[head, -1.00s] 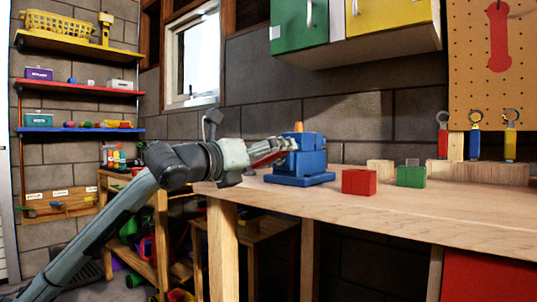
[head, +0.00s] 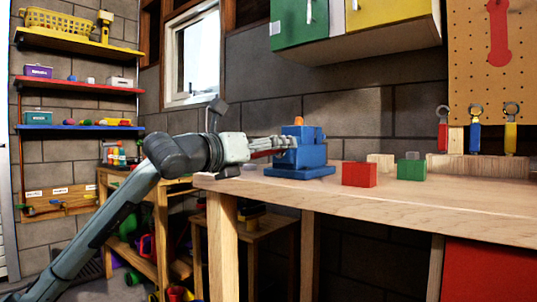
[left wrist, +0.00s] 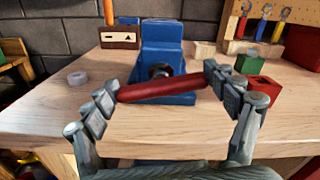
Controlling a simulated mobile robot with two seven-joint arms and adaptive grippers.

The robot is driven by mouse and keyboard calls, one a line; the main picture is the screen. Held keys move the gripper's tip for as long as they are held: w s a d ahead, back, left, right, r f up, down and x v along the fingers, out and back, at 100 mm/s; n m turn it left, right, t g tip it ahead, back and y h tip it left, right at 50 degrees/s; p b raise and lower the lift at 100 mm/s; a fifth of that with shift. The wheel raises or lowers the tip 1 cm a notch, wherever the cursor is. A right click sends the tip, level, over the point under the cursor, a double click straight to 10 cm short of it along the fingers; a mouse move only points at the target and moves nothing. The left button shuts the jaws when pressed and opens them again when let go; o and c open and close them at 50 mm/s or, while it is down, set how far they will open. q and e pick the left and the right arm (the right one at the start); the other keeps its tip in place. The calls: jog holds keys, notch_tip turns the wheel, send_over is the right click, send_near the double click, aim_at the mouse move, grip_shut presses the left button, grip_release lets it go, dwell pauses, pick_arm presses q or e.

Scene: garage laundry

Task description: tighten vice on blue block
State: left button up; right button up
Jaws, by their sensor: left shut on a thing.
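The blue vice (head: 303,155) stands on the wooden workbench near its left end. It also shows in the left wrist view (left wrist: 162,48), with a dark round screw end behind its red handle bar (left wrist: 165,89). My left gripper (head: 272,146) is at the vice's left side. In the left wrist view my left gripper (left wrist: 160,92) has its two fingers at the two ends of the red bar, which lies nearly level between them. I cannot clearly tell a separate blue block from the blue vice body. My right gripper is in neither view.
A red block (head: 359,174) and a green block (head: 411,170) sit on the bench (head: 450,210) right of the vice. A grey ring (left wrist: 77,78) lies to its left. Coloured tools hang at the pegboard (head: 490,80). The front bench top is clear.

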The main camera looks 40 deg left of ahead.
pick_arm(q)
jog(key=o, duration=1)
jog(key=shift+s, duration=0.1)
jog(key=s+a, duration=0.1)
jog(key=s, duration=1.1)
jog(key=shift+w, duration=0.1)
